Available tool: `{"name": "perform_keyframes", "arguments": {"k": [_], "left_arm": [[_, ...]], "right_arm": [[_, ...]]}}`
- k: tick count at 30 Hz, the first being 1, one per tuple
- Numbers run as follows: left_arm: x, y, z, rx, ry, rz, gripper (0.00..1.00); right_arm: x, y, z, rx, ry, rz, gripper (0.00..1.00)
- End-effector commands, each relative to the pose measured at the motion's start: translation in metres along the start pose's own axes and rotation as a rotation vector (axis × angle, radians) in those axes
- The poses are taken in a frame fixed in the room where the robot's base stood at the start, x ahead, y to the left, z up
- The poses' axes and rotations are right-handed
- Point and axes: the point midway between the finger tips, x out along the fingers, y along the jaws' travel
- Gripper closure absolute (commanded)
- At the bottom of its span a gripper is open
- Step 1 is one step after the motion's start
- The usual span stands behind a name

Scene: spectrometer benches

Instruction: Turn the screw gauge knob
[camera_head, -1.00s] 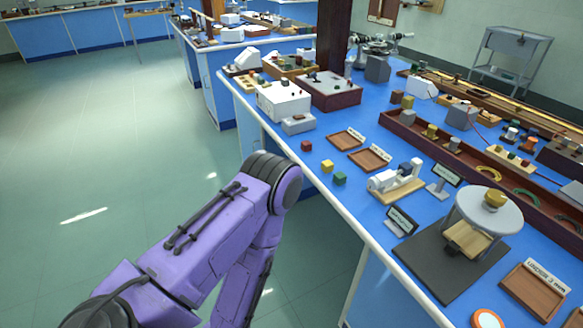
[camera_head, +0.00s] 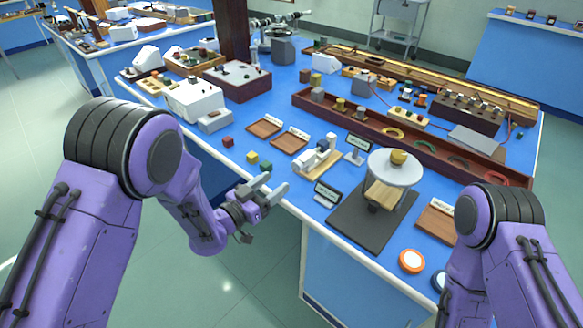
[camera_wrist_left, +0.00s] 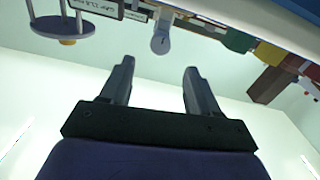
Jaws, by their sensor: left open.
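The screw gauge (camera_head: 316,157), a white device on a light wooden base, sits near the front edge of the blue bench. My left gripper (camera_head: 276,189) is open and empty at the bench's front edge, left of and nearer than the gauge. In the left wrist view the open fingers (camera_wrist_left: 158,68) have nothing between them. A pale rounded part (camera_wrist_left: 160,43), possibly of the gauge, shows beyond them; I cannot tell for sure. My right arm shows at lower right, its gripper out of view.
Red, yellow and green cubes (camera_head: 265,167) lie close behind the left gripper. A small dark sign (camera_head: 326,192) and a round-topped stand (camera_head: 396,167) on a dark mat are to the right. Two wooden trays (camera_head: 289,143) lie behind. The floor at left is clear.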

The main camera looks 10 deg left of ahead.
Motion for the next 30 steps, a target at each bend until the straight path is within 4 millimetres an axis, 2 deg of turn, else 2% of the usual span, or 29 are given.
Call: {"name": "perform_keyframes", "arguments": {"k": [3,9,13,20,21,23,24,26,28,30], "left_arm": [[0.029,0.001,-0.003,-0.001,0.001,0.001,0.39],[0.065,0.000,-0.001,-0.001,-0.001,-0.001,0.39],[0.074,-0.001,0.000,-0.004,-0.002,-0.004,0.39],[0.075,-0.001,0.001,-0.003,-0.003,-0.004,0.39],[0.075,-0.001,0.001,-0.003,-0.003,-0.004,0.45],[0.075,-0.001,0.001,-0.003,-0.003,-0.004,0.65],[0.075,-0.001,0.001,-0.003,-0.003,-0.004,0.78],[0.075,-0.001,0.001,-0.004,-0.003,-0.004,0.95],[0.080,0.005,0.002,-0.004,-0.003,-0.002,0.95],[0.077,0.002,0.002,-0.005,-0.003,-0.002,0.95]], "right_arm": [[-0.009,0.001,-0.004,0.000,0.000,0.000,1.00],[-0.015,0.001,-0.006,0.000,0.000,0.000,1.00],[-0.016,0.001,-0.007,0.000,0.000,0.000,1.00],[-0.016,0.001,-0.006,0.000,0.000,0.000,1.00],[-0.016,0.001,-0.006,0.000,0.000,0.000,1.00],[-0.016,0.001,-0.006,0.000,0.000,0.000,1.00],[-0.016,0.001,-0.006,0.000,0.000,0.000,1.00],[-0.016,0.001,-0.006,0.000,0.000,0.000,1.00],[-0.015,0.003,-0.007,0.002,0.002,0.003,1.00],[-0.016,0.001,-0.006,0.000,0.000,0.000,1.00]]}}
